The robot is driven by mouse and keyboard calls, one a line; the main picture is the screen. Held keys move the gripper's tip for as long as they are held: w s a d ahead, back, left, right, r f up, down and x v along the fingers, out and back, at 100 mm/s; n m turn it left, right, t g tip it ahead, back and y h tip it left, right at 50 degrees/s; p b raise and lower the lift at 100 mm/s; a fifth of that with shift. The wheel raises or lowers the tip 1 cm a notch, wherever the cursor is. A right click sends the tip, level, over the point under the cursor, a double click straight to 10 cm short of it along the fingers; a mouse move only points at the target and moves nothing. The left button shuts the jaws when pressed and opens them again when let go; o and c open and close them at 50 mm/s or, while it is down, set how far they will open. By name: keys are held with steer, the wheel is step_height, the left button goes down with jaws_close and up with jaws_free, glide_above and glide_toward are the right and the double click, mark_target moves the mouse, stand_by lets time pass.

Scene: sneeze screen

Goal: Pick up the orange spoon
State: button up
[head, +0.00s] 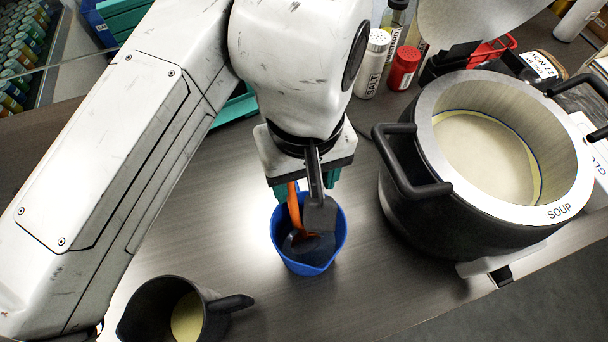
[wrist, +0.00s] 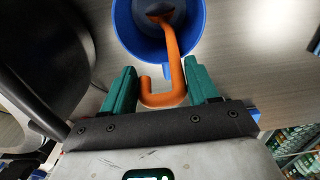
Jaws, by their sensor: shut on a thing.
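The orange spoon (head: 295,207) stands in a blue cup (head: 340,243), its handle up and its lower end inside the cup. In the wrist view, the spoon (wrist: 173,62) has a hooked handle end between my green fingers. My gripper (head: 306,184) is just above the cup, and in the wrist view my gripper (wrist: 160,68) is shut on the hooked handle. The blue cup (wrist: 127,38) lies just beyond the fingertips there. A dark grey flat piece in front hides part of the spoon in the head view.
A large black soup pot (head: 430,215) with side handles stands close on the right. A dark jug (head: 218,318) with pale contents is at the lower left. Salt (head: 374,68) and red (head: 404,70) shakers stand behind. Bare counter (head: 345,300) lies in front.

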step_height(320, 180, up, 16)
steer(key=p, duration=0.4)
stand_by(0.3)
